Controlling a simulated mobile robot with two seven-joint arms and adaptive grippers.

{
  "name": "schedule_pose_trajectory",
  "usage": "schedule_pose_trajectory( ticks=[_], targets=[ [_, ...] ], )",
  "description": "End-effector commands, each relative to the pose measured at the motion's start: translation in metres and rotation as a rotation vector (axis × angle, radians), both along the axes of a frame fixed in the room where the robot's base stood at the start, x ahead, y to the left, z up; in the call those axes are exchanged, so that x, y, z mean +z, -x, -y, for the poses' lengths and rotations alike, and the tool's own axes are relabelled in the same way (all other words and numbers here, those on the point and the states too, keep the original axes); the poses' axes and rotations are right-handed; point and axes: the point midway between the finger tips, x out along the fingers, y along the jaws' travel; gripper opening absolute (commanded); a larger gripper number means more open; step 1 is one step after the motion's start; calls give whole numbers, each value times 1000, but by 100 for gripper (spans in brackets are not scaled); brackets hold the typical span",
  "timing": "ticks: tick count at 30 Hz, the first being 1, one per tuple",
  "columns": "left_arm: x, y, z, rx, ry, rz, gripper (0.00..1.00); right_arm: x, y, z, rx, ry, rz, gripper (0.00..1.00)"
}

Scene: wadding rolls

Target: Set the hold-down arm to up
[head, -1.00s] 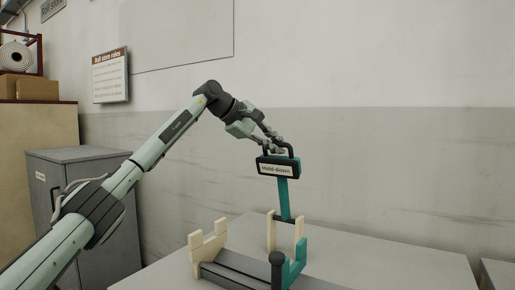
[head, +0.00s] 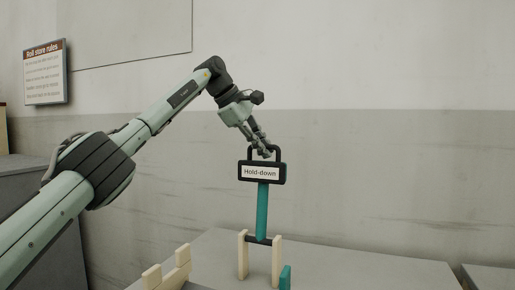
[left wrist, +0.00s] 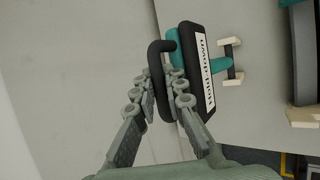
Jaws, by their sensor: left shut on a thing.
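The hold-down arm (head: 263,210) is a teal bar that stands nearly upright. Its black head carries a white label (head: 261,172) reading "Hold-down", with a black loop handle (head: 280,153) on top. Its lower end sits between two cream posts (head: 276,262). My left gripper (head: 264,150) is shut on the loop handle. In the left wrist view its fingers (left wrist: 161,100) sit either side of the black handle (left wrist: 155,75), and the label (left wrist: 207,75) shows beside them. My right gripper is in neither view.
The grey table (head: 380,262) carries the stand, with another notched cream bracket (head: 167,273) at front left. A teal piece (head: 285,277) stands by the posts. The wall is behind; a rules board (head: 45,73) hangs at left. The table's right side is clear.

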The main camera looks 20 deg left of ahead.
Motion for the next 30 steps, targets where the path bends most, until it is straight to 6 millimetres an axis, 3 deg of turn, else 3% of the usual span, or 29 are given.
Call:
schedule_pose_trajectory(
  ticks=[16, 17, 22, 30],
  targets=[
    [3, 0, 2, 6, 2, -9, 0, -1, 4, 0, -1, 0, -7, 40],
    [3, 0, 2, 6, 2, -9, 12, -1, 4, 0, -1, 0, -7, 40],
    [2, 0, 3, 4, 0, -11, 33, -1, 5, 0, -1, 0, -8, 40],
    [0, 0, 3, 2, -1, -15, 33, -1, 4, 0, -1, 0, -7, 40]
  ],
)
